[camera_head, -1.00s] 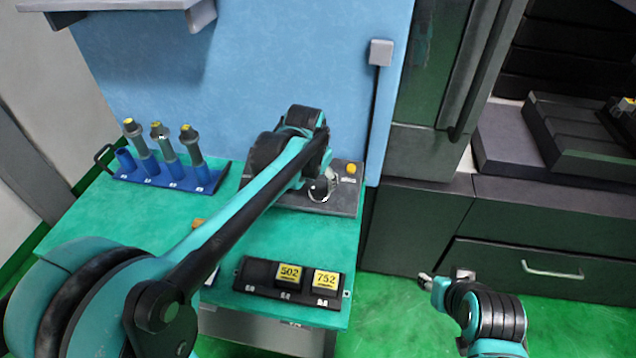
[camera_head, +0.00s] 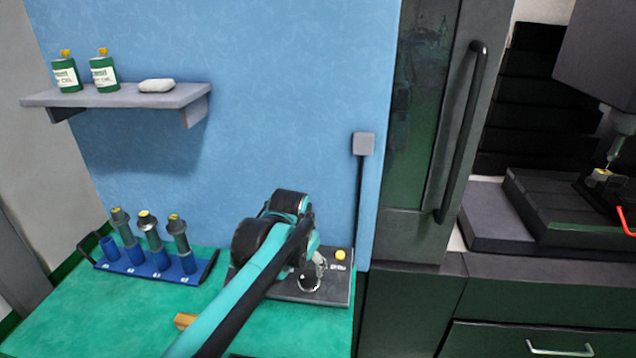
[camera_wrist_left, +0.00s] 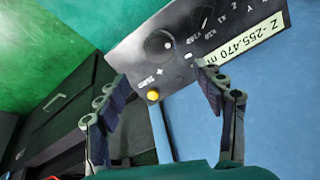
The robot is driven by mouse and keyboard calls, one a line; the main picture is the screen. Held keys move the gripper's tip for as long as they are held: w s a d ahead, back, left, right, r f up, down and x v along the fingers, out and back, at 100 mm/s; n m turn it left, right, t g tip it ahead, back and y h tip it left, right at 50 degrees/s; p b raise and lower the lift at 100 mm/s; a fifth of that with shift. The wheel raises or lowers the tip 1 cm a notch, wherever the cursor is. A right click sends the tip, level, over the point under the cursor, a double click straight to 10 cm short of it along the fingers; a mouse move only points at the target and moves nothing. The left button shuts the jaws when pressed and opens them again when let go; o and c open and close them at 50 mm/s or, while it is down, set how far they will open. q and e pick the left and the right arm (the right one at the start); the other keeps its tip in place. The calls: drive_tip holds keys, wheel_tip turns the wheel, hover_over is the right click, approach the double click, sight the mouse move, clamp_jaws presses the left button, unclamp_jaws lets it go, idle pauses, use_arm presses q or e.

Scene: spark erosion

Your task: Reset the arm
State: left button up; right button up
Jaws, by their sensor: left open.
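My left arm (camera_head: 250,290) reaches in from the bottom over the green table to a grey control panel (camera_head: 325,291). Its wrist covers part of the panel, and I cannot make out the fingers clearly in the head view. In the left wrist view my left gripper (camera_wrist_left: 165,82) is open, with nothing between its fingers. Beyond the fingertips is the panel (camera_wrist_left: 190,68), with a black round knob (camera_wrist_left: 160,45), a yellow button (camera_wrist_left: 153,95) and a display reading Z -255.470. The yellow button also shows in the head view (camera_head: 340,255). My right gripper is out of view.
A blue rack (camera_head: 150,262) with grey yellow-topped holders stands left of the arm. A shelf (camera_head: 120,96) above bears two green bottles (camera_head: 65,76) and a white lump (camera_head: 156,86). A dark machine with a door handle (camera_head: 462,130) stands at right.

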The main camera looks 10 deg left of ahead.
use_arm(q)
drive_tip(key=s+a+f+n+t, duration=0.1)
drive_tip(key=s+a+f+n, duration=0.1)
drive_tip(key=s, duration=0.8)
drive_tip(key=s+a+f+n+t, duration=0.1)
drive_tip(key=s+a+f+n, duration=0.1)
drive_tip(key=s, duration=0.9)
drive_tip(key=shift+s+a+f+n+t, duration=0.2)
drive_tip(key=shift+a+f+n+t, duration=0.15)
drive_tip(key=shift+a+f, duration=0.35)
drive_tip(key=shift+d+f, duration=0.1)
